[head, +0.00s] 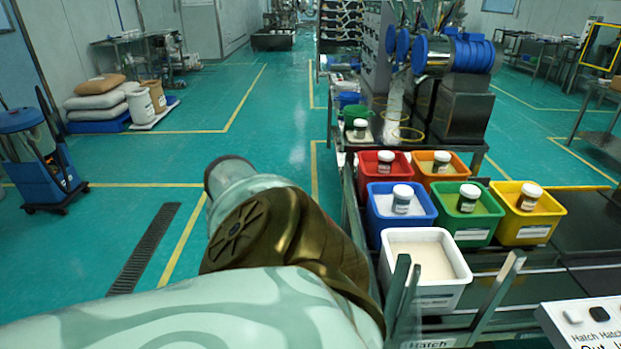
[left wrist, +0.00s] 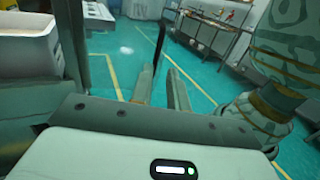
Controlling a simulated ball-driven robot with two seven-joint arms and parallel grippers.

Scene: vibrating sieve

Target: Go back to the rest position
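My left arm fills the bottom left of the head view, with its bronze-coloured joint and pale green links folded in front of the camera. Its gripper is hidden in that view. In the left wrist view my left gripper (left wrist: 163,95) shows two grey fingers standing apart, with green floor between them and nothing held. A pale patterned arm link of mine is at the right of that view. My right arm and right gripper are in neither view.
A white bin (head: 467,272) of pale powder stands right of my arm, before blue (head: 382,230), green (head: 470,236), yellow (head: 540,230), red (head: 365,168) and orange (head: 430,186) bins. Grey slanted posts (head: 497,290) flank it. Green floor (head: 110,220) at left is mostly clear.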

